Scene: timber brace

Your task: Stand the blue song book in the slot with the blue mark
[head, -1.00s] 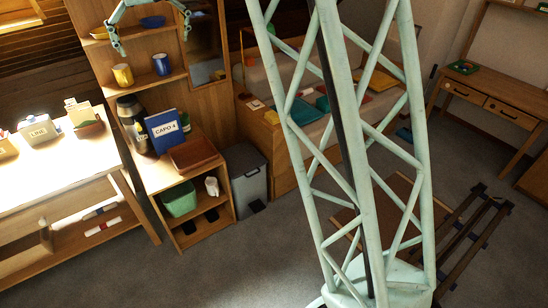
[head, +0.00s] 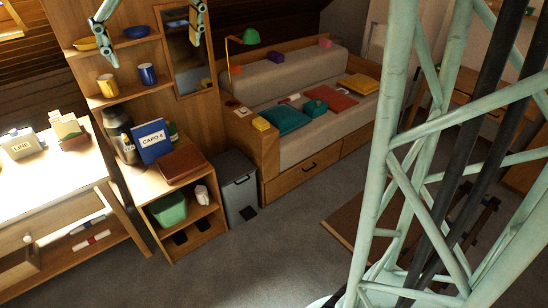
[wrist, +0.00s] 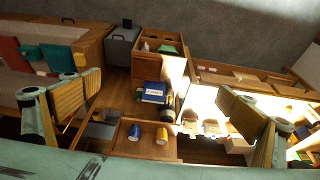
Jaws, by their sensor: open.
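A blue book-like thing (head: 154,141) with a white label reading CAPO 4 stands slightly tilted on top of the low wooden cabinet. It shows upside down in the wrist view (wrist: 154,88). I cannot tell whether it is the song book. A slot with a blue mark cannot be made out in either view. My gripper (head: 150,28) is open and empty, in front of the upper shelves. In the wrist view its two fingers (wrist: 160,102) are wide apart, with the cabinet and the blue thing beyond the gap.
A brown box-like thing (head: 180,165) lies right beside the blue thing, and a dark flask (head: 119,133) stands at its left. Yellow (head: 106,86) and blue (head: 147,74) mugs stand on the shelf above. A grey bin (head: 238,188) stands right of the cabinet. Open floor lies in front.

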